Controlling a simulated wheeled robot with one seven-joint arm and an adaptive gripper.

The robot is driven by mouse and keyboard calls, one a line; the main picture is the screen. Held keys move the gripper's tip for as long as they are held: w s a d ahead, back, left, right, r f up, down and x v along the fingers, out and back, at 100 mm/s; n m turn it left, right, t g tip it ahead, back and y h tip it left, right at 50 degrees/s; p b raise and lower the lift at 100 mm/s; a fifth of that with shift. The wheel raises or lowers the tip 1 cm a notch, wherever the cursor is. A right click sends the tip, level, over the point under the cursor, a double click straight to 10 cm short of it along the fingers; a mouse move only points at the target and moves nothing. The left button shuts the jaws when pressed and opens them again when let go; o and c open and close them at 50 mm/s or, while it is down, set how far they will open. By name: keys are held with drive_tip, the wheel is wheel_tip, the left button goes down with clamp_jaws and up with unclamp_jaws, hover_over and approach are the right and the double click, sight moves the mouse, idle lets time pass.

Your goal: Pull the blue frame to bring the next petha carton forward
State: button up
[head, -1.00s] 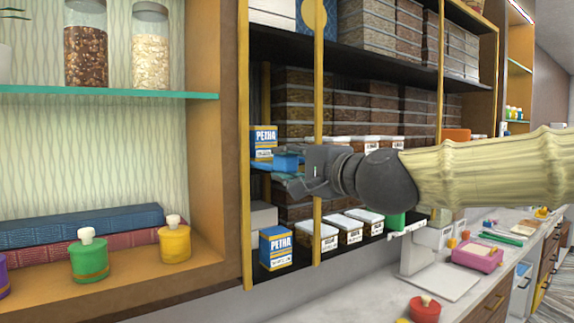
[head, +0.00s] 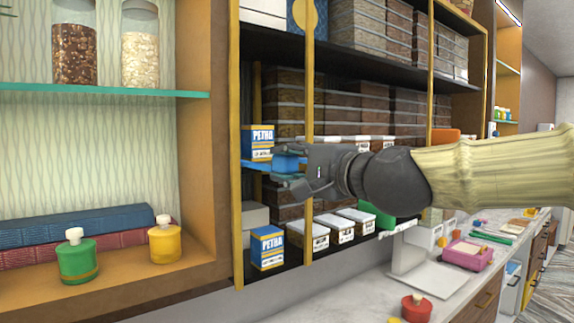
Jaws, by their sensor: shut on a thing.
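The upper blue-and-white petha carton (head: 258,142) stands upright at the left end of the middle shelf. The blue frame (head: 288,163) shows just below and to the right of it, partly hidden by my gripper. My gripper (head: 287,176) reaches in from the right and is shut on the blue frame. A second petha carton (head: 267,247) stands on the lower shelf, below my gripper. My gripper and the yellow post hide part of the shelf behind.
A thin yellow upright post (head: 309,120) stands close by my gripper. White-lidded boxes (head: 341,228) line the lower shelf to the right. Stacked brown boxes (head: 395,70) fill the upper shelves. A green pot (head: 78,257) and a yellow pot (head: 165,242) stand in the left alcove.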

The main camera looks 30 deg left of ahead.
drive_tip(key=shift+v, duration=1.45)
drive_tip(key=o, duration=1.8)
drive_tip(key=shift+d, duration=0.1)
drive_tip(key=shift+b+v, duration=0.6)
drive_tip(key=shift+v, duration=3.4)
